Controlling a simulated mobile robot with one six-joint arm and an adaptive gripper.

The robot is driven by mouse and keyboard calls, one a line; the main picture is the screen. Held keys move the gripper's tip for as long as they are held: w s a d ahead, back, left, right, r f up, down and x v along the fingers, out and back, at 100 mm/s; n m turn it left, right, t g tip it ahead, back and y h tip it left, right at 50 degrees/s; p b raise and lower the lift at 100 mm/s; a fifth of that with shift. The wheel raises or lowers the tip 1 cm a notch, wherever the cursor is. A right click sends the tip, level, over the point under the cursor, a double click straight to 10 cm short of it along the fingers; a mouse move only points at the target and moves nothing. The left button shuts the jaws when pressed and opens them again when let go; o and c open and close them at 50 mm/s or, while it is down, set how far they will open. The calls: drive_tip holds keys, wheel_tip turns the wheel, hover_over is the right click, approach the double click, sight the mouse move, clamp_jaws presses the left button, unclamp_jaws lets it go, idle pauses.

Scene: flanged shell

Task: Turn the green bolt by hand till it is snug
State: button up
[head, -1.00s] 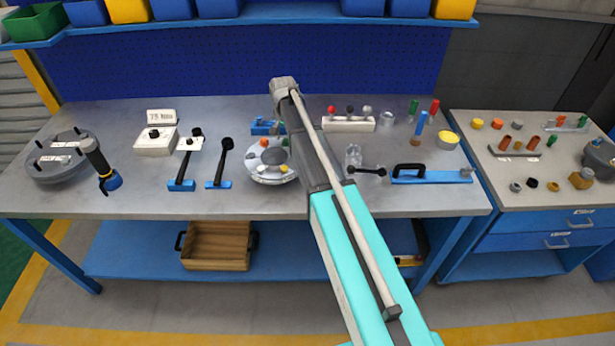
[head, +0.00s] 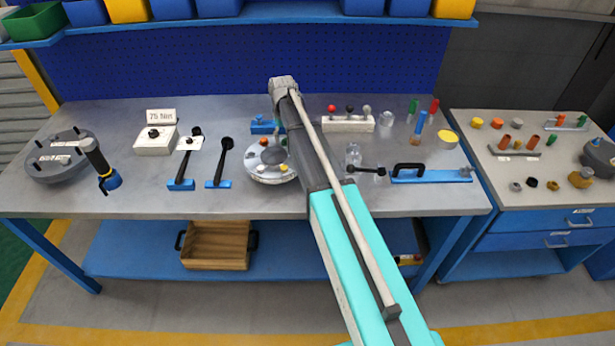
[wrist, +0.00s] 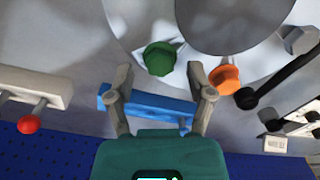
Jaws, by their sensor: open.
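The green bolt (wrist: 160,58) sits on the flange of the pale round shell (wrist: 127,22), near the shell's edge. In the wrist view my gripper (wrist: 159,68) is open, with one fingertip to each side of the green bolt. I see no clear contact between fingers and bolt. An orange bolt (wrist: 224,77) stands on the flange just right of the right finger. In the head view the shell (head: 262,178) stands mid-bench, partly behind my arm.
A blue fixture (wrist: 150,106) lies beyond the fingers. A white block with a red-knobbed pin (wrist: 28,124) is at left in the wrist view. Black-handled tools (head: 221,165) lie left of the shell. A blue bar with a black handle (head: 430,177) lies to its right.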

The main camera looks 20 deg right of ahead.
sight(285, 140)
drive_tip(key=n, duration=0.9)
drive_tip(key=shift+a+n, duration=0.1)
drive_tip(key=shift+n, duration=0.2)
wheel_tip(285, 140, up, 14)
drive_tip(key=p, duration=1.4)
drive_tip(key=s+f+m+b, duration=0.2)
drive_tip(key=s+m, duration=0.3)
drive_tip(key=s, duration=0.9)
drive_tip(key=s+f+m+b, duration=0.3)
drive_tip(key=s+m, duration=0.2)
drive_tip(key=s, duration=0.9)
drive_tip(key=shift+s+a+m, duration=0.15)
drive_tip(key=shift+s+m, duration=0.25)
idle(1.6)
